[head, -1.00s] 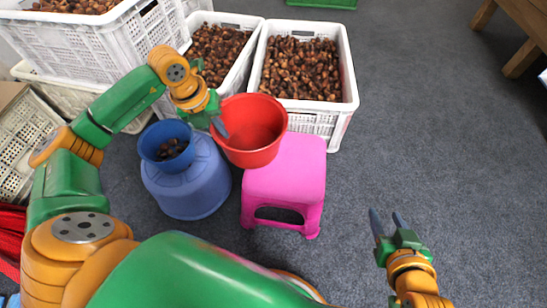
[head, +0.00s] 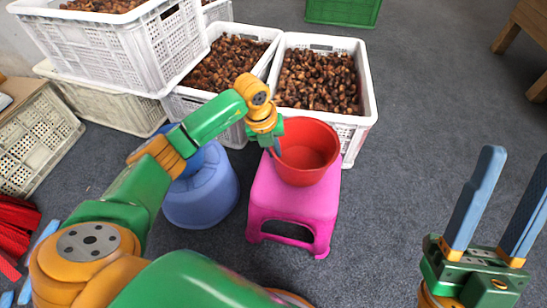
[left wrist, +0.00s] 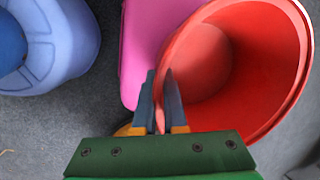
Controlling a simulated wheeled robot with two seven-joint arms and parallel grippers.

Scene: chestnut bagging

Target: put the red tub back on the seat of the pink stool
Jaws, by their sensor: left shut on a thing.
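The red tub (head: 315,150) is upright and looks empty in the head view, over the back part of the pink stool (head: 290,200). My left gripper (head: 275,147) is shut on the tub's left rim. In the left wrist view the fingers (left wrist: 161,80) pinch the rim of the tub (left wrist: 250,80), and part of the pink stool (left wrist: 150,35) shows beside and below it. I cannot tell whether the tub's base touches the seat. My right gripper (head: 520,160) is open and empty at the right, apart from the stool.
A blue upturned tub (head: 208,195) stands left of the stool, with a blue bowl (head: 197,160) on it, partly hidden by my left arm. White crates of chestnuts (head: 366,105) stand just behind. A wooden bench (head: 525,35) is at the far right. The carpet right of the stool is clear.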

